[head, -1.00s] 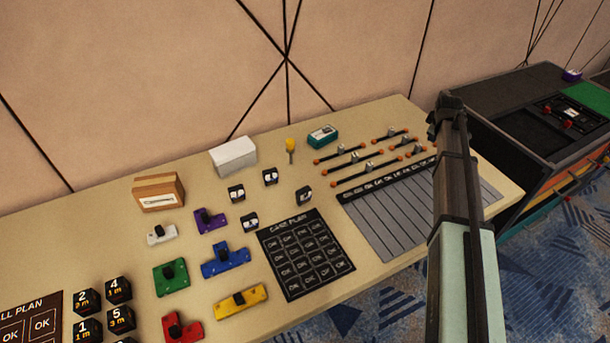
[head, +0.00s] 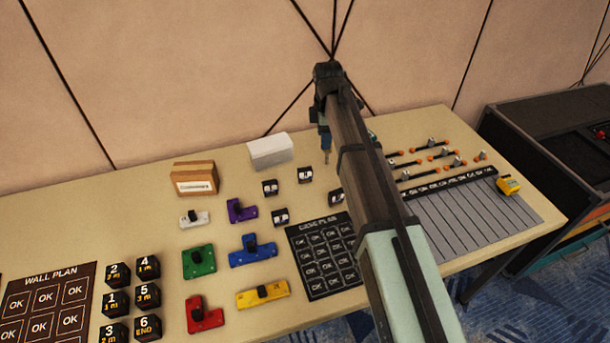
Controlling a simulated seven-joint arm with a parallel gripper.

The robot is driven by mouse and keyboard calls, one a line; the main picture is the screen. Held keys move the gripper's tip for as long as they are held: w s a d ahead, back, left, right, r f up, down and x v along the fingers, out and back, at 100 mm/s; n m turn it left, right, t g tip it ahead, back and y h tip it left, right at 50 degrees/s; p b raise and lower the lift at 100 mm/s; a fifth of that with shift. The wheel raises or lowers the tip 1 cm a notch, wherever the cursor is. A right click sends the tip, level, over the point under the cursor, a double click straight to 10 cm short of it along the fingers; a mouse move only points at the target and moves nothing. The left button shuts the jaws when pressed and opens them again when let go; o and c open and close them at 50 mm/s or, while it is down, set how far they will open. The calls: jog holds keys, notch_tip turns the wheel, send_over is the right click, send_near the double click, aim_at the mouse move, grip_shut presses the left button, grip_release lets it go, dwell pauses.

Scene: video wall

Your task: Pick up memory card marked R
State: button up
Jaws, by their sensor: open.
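Several small black blocks with white faces lie mid-table in the head view: one at the left (head: 270,187), one behind (head: 305,174), one in front (head: 280,217) and one partly behind my arm (head: 336,197). They may be the memory cards, but their marks are too small to read, so I cannot tell which is R. My gripper (head: 325,140) is high above the back of the table, to the right of the white box. It is open, with nothing seen in it. Its fingers are small and dark, and my arm hides part of the table.
A brown box (head: 195,178) and white box (head: 270,152) stand at the back. Coloured connector pieces, such as the blue one (head: 252,251), lie in front. A black case plan (head: 322,255) lies right of them.

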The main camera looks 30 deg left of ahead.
jog(key=r+n, duration=0.1)
send_over(305, 169)
jog(key=shift+g, duration=0.4)
notch_tip(305, 169, down, 14)
jog(key=shift+r, duration=0.15)
grip_shut()
dwell(0.6)
